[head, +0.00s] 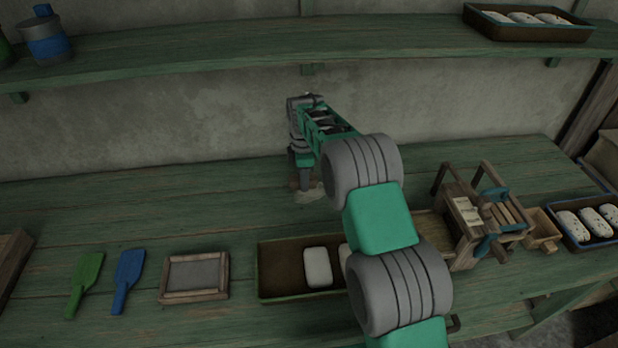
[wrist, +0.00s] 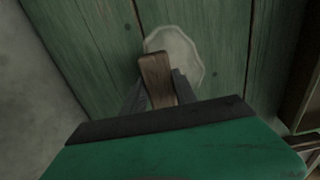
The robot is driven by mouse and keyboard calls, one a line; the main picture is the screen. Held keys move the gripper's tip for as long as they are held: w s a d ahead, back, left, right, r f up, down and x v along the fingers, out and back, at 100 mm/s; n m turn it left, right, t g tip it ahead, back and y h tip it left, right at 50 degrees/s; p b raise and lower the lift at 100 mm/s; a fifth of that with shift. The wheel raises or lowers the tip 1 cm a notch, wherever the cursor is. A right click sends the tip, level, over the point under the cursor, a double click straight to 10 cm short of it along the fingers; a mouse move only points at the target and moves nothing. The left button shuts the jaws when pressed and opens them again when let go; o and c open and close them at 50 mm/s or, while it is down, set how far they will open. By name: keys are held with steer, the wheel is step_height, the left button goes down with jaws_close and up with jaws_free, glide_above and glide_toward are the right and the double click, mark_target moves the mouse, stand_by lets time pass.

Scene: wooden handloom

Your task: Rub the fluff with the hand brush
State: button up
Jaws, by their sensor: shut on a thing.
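My gripper (head: 302,178) is at the back of the green bench, near the wall. In the wrist view my gripper (wrist: 158,92) is shut on the hand brush (wrist: 155,72), of which a brown wooden part shows between the fingers. The fluff (wrist: 183,52) is a pale, flat, roundish patch on the green boards. The brush overlaps its left part in that view; I cannot tell whether they touch. In the head view a little of the fluff (head: 312,194) shows beside the gripper. The brush's underside is hidden.
A brown tray (head: 280,295) with white blocks, a framed grey panel (head: 195,276), a blue paddle (head: 127,279) and a green paddle (head: 86,283) lie in front. A small wooden loom (head: 480,215) and a blue tray (head: 575,242) stand right. A shelf (head: 200,52) runs above. The back left bench is clear.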

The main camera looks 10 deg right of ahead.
mark_target(294, 181)
steer(key=a, duration=0.3)
steer(key=shift+a+f, duration=0.1)
steer(key=shift+s, duration=0.75)
steer(key=shift+d, duration=5.15)
steer(key=shift+s, duration=0.7)
steer(key=shift+a, duration=5.2)
steer(key=shift+s, duration=0.65)
steer(key=shift+d+f, duration=0.1)
steer(key=shift+d, duration=1.9)
steer(key=shift+d+r+p, duration=0.2)
steer(key=shift+d+p, duration=0.1)
steer(key=shift+d, duration=3)
